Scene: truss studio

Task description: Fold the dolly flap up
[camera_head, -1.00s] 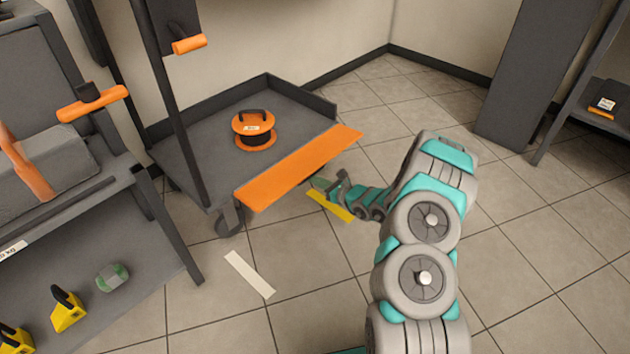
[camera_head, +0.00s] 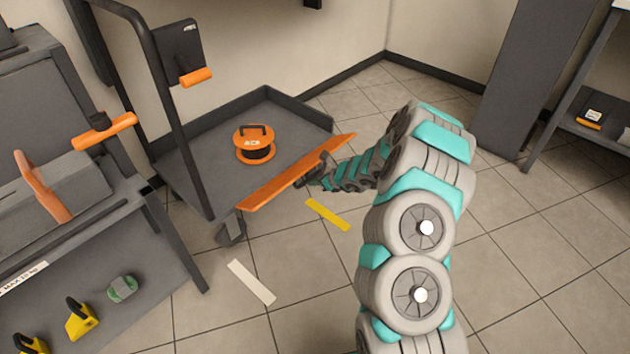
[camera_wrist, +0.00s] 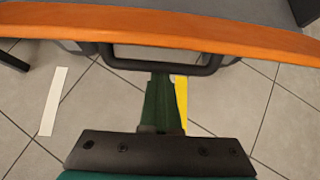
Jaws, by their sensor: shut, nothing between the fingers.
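The dolly (camera_head: 205,165) stands at centre left with its grey deck low to the floor. Its orange flap (camera_head: 290,178) runs along the deck's near edge. It looks narrow, tilted up and seen nearly edge-on. In the wrist view the flap (camera_wrist: 165,28) crosses the top of the picture. My gripper (camera_head: 317,172) is at the flap's outer side, close against it, with its fingers shut and empty. In the wrist view my green fingers (camera_wrist: 163,98) reach to a dark bar with bent ends (camera_wrist: 160,66) just under the flap. I cannot tell whether they touch it.
An orange cable reel (camera_head: 254,145) sits on the deck. A yellow strip (camera_head: 327,214) and a white strip (camera_head: 251,282) lie on the floor. A grey bench (camera_head: 90,225) stands at left, a shelf (camera_head: 590,130) at right. The tiled floor at right is clear.

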